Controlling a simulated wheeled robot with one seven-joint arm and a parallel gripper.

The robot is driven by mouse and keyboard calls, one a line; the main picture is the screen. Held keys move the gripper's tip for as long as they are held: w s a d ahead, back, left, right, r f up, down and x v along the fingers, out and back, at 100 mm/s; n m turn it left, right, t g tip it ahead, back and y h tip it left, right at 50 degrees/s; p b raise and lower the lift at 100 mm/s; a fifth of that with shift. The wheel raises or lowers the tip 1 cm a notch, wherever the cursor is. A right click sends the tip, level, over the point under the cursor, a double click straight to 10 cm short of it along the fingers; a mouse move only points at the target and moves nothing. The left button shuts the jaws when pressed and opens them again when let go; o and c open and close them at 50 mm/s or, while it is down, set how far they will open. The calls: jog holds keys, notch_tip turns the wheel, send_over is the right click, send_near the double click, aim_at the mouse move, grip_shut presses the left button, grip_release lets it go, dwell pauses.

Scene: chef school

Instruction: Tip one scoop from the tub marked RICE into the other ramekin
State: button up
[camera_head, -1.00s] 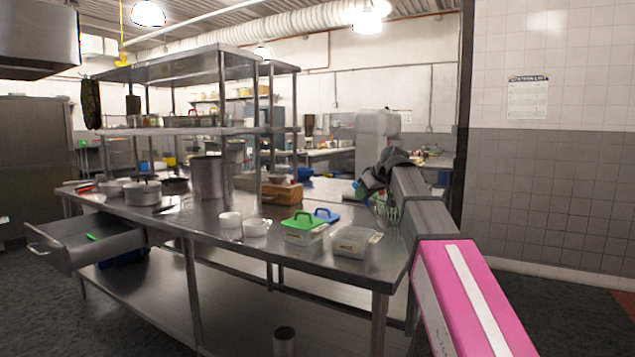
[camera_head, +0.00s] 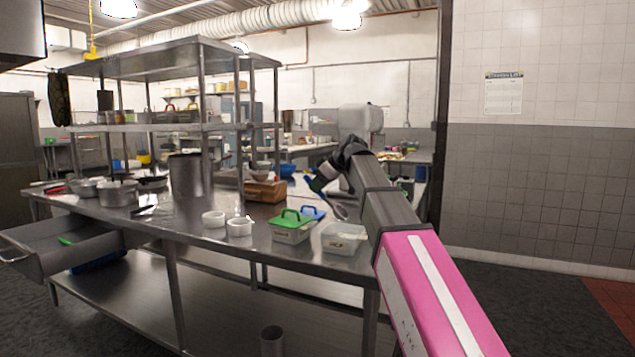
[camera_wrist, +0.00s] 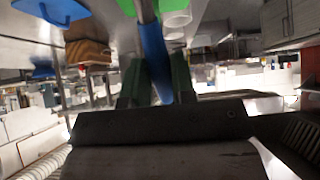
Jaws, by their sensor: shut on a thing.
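My gripper (camera_wrist: 155,85) is shut on the blue handle (camera_wrist: 154,50) of a metal-shafted utensil, seen between its green fingers in the wrist view. The utensil's far end is cut off there. In the head view, my gripper (camera_head: 318,182) is above the table's far side, behind the tubs. An open clear tub (camera_head: 343,240) with a pale filling has a front label too small to read surely. Left of it stands a labelled tub (camera_head: 290,234) with a green lid (camera_head: 291,218). Two white ramekins (camera_head: 213,218) (camera_head: 239,227) stand further left; their contents are unclear.
A blue lid (camera_head: 312,212) lies behind the green-lidded tub. A wooden box (camera_head: 265,190), a tall pot (camera_head: 186,178) and lidded pans (camera_head: 118,192) stand on the steel table (camera_head: 190,236). Shelving posts rise from it. A drawer (camera_head: 75,243) hangs open at left.

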jog(key=shift+f, duration=4.05)
jog(key=shift+s+d+r, duration=0.15)
jog(key=shift+d+r, duration=0.25)
jog(key=shift+r, duration=0.55)
jog(key=shift+s+d+r, duration=0.1)
jog(key=shift+d+r, duration=0.3)
jog(key=shift+r, duration=0.6)
jog(key=shift+s+d+r, duration=0.15)
jog(key=shift+d+r, duration=0.25)
jog(key=shift+r, duration=0.55)
jog(key=shift+w+a+r, duration=0.1)
jog(key=shift+a+r, duration=0.1)
jog(key=shift+r, duration=0.55)
jog(key=shift+w+a+r, duration=0.1)
jog(key=shift+a+r, duration=0.15)
jog(key=shift+r, duration=0.55)
jog(key=shift+a+r, duration=0.2)
jog(key=shift+r, duration=0.55)
